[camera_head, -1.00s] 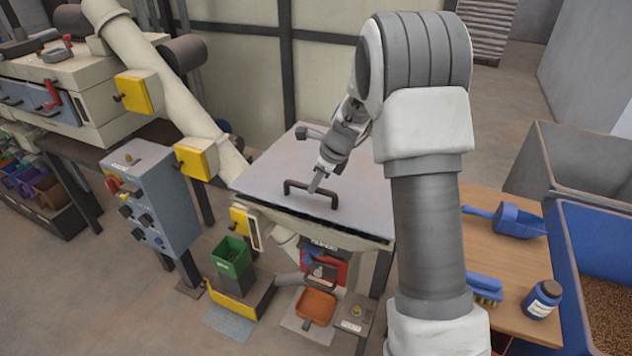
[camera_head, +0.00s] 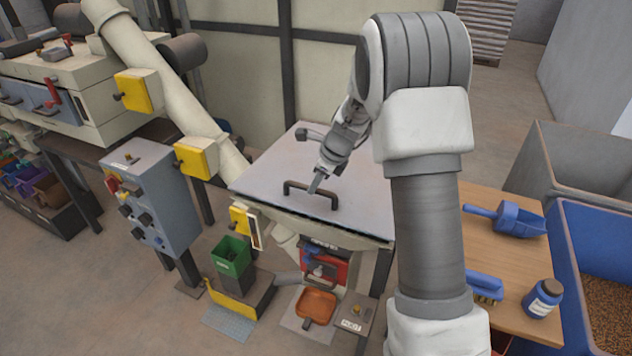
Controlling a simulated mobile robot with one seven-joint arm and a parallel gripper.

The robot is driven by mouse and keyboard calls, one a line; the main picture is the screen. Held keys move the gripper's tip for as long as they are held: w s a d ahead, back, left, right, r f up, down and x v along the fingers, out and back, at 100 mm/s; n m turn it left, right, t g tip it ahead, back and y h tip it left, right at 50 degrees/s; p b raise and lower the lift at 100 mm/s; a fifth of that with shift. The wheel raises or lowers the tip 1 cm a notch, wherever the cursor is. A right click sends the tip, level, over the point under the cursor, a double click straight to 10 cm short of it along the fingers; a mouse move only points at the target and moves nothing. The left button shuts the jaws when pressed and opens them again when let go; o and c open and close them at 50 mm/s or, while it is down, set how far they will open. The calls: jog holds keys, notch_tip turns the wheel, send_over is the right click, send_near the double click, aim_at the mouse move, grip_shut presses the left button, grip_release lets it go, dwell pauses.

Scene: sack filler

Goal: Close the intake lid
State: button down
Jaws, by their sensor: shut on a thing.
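The intake lid (camera_head: 265,178) is a flat grey panel on top of the filler. It lies close to level, with a thin dark line along its front edge; I cannot tell whether it is fully seated. A dark bar handle (camera_head: 298,186) stands near its front edge. My gripper (camera_head: 314,187) reaches down from the upper right and is shut on the handle's bar. The fingertips are small here and partly hidden by the handle. My arm covers the right part of the lid.
A grey control box (camera_head: 160,210) and a slanted pipe (camera_head: 165,90) stand to the left. A green bin (camera_head: 231,257) and an orange tray (camera_head: 316,306) sit below. To the right are a wooden table (camera_head: 500,262) with a blue scoop (camera_head: 510,218), and a blue crate (camera_head: 573,290).

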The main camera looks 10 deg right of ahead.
aim_at(316, 191)
notch_tip(316, 191, down, 3)
jog(key=shift+s+b, duration=0.15)
jog(key=shift+b, duration=0.45)
jog(key=shift+s+a+f, duration=0.1)
jog(key=shift+s+f, duration=0.1)
jog(key=c, duration=0.8)
grip_release()
jog(key=shift+w+f, duration=0.1)
jog(key=shift+o, duration=0.2)
jog(key=shift+r, duration=0.35)
jog(key=p+v, duration=0.1)
jog(key=v, duration=1.6)
